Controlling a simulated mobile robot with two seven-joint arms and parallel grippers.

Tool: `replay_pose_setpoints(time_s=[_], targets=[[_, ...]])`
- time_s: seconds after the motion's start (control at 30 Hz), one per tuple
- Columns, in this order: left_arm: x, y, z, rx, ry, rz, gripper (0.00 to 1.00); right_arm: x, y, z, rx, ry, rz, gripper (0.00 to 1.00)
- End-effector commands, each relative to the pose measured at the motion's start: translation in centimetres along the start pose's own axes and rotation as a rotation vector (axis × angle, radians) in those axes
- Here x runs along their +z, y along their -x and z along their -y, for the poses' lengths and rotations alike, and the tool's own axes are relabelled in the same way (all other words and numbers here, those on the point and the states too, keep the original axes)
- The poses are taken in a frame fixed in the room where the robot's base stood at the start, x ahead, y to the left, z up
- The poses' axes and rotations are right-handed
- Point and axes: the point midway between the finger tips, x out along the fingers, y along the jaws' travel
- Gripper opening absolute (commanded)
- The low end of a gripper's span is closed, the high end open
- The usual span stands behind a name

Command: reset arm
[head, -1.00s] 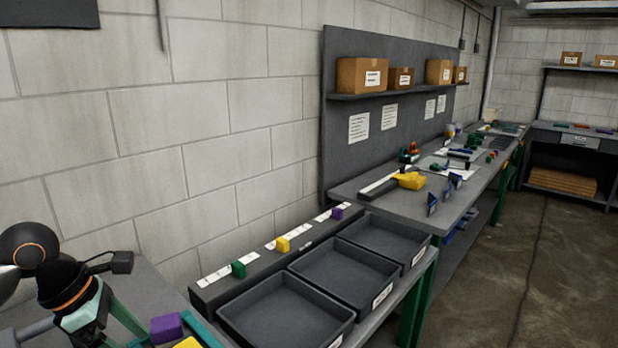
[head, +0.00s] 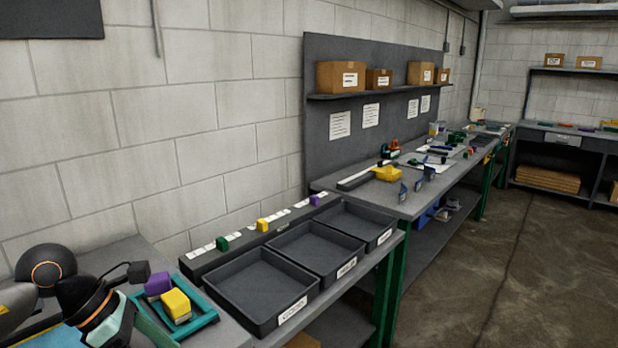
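My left arm shows at the lower left of the head view, dark with orange rings. Its wrist end, in white and teal (head: 106,322), is over the near bench. My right arm and gripper are out of view.
Three empty dark bins (head: 262,288) stand on a bench, before a dark rail (head: 190,262) with green, yellow and purple blocks. Beyond is a workbench (head: 408,207) with tools, under a shelf of cardboard boxes (head: 342,76). The concrete floor (head: 540,260) at right is clear.

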Motion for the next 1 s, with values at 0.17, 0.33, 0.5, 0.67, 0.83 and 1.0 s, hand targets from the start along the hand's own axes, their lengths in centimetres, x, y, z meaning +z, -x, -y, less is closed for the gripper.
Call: replay_pose_setpoints(time_s=[0.17,0.33,0.5,0.67,0.83,1.0], targets=[[4.7,-4.7,4.7,-0.242,0.138,0.281,0.87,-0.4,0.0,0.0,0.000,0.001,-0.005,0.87],[9.7,-6.6,8.5,-0.515,0.427,0.609,0.87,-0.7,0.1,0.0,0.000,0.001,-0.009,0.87],[12.2,-6.7,8.0,-0.770,0.904,0.939,0.87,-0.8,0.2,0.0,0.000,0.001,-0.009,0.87],[9.6,-8.5,4.3,-0.932,1.470,1.184,0.87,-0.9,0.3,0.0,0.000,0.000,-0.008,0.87],[1.3,-14.0,1.6,-0.987,2.172,1.349,0.87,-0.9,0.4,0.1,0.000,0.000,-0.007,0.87],[-9.0,-20.9,3.9,0.818,-2.584,-1.257,0.87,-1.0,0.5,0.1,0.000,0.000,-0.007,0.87]])
